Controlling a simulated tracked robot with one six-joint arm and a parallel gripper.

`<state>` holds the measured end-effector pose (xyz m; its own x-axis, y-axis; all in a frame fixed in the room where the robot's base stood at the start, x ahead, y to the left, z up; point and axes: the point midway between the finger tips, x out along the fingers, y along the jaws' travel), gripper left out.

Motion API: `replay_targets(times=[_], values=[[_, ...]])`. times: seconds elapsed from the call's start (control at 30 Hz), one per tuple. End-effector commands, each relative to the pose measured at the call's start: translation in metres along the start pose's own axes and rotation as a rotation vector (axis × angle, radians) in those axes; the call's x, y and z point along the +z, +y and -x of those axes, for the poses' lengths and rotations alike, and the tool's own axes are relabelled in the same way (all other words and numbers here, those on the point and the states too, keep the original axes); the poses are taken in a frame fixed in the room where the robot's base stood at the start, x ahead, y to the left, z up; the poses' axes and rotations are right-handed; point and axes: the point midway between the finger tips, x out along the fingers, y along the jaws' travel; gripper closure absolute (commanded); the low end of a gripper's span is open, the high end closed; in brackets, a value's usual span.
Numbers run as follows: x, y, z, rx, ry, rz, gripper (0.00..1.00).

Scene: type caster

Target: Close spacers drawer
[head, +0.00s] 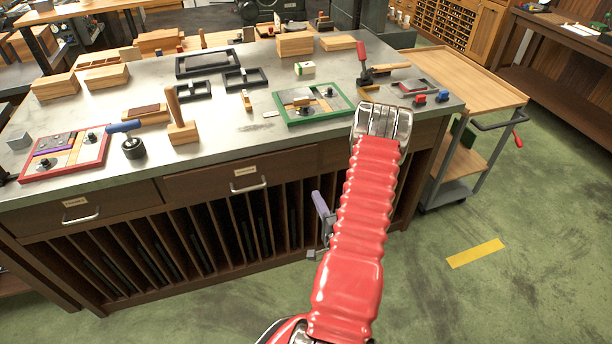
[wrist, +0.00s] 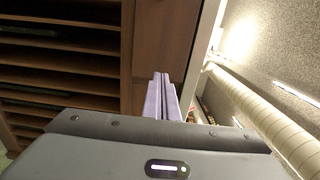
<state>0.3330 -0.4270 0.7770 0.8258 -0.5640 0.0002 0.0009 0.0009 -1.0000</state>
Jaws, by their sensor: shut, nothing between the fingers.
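The bench has a left drawer (head: 120,203) and a middle drawer (head: 205,182), each with a metal handle and a small label. I cannot read which label says spacers. Both fronts look about flush, but a small gap cannot be ruled out. More of the bench front to the right is partly hidden behind my red arm. My gripper (head: 318,203) has purple fingers, shut and empty, in front of the slotted rack below the bench top, right of the middle handle. In the wrist view its fingers (wrist: 163,95) point toward a brown wooden front (wrist: 160,40).
Vertical slots (head: 190,235) fill the bench below the drawers. The bench top (head: 225,130) holds trays, wooden blocks and tools. A wooden cart (head: 470,85) stands at the right. Green floor (head: 420,290) is open in front. A pale ribbed cylinder (wrist: 265,115) shows in the wrist view.

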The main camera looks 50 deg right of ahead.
Motion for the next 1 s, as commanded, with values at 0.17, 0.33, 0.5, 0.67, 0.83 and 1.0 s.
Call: replay_targets(times=[0.17,0.33,0.5,0.67,0.83,1.0], values=[[0.000,0.000,-0.009,-0.001,-0.001,0.003,1.00],[0.001,-0.001,-0.029,-0.002,-0.002,0.003,1.00],[0.001,-0.001,-0.055,-0.003,-0.002,0.004,1.00],[0.001,-0.001,-0.080,-0.002,-0.002,0.003,1.00],[0.000,-0.001,-0.106,-0.002,-0.001,0.003,1.00],[0.000,0.000,-0.128,0.000,-0.001,0.002,1.00]])
